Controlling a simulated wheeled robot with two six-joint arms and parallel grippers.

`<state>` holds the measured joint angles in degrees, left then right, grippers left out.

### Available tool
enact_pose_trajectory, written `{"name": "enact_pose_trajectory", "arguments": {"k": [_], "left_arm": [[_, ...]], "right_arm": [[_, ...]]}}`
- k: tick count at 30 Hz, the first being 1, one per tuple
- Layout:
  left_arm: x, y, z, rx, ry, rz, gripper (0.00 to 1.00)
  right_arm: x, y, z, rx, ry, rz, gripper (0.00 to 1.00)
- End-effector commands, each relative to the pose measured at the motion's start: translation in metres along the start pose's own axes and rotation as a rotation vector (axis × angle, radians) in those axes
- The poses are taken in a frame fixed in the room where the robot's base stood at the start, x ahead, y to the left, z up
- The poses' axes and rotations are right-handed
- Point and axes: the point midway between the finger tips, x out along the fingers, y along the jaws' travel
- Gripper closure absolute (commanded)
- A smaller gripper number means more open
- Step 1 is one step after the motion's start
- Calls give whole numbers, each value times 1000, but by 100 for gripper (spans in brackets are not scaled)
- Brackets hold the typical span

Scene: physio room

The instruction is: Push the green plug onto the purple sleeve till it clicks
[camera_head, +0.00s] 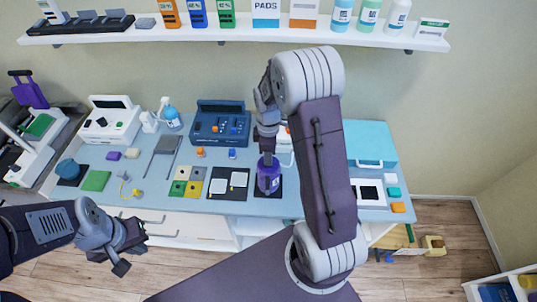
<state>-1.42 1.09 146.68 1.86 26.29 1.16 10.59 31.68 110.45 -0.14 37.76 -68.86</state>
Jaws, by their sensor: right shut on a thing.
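A purple cylinder with a pale label, which looks like the purple sleeve (268,182), stands upright on a dark mat on the blue table. My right gripper (267,156) points down directly over it, at its top. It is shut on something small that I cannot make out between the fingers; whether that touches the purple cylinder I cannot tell. I cannot pick out the green plug; the gripper may hide it. My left gripper (128,257) is low at the left, in front of the table edge, with its fingers apart and empty.
The blue table (327,205) holds a dark blue case (220,122), a white device (110,118), coloured pads (187,188), a dark mat with white cards (229,183) and a light blue box (371,143). A wall shelf (235,30) runs above. My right arm hides part of the table.

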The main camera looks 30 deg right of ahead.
Motion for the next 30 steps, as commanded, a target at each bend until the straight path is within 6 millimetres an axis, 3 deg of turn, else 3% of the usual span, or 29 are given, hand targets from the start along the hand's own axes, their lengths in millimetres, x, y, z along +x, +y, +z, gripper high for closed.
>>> {"name": "enact_pose_trajectory", "arguments": {"k": [30], "left_arm": [[3,0,0,0,0,0,100]], "right_arm": [[8,0,0,0,0,-1,97]]}}
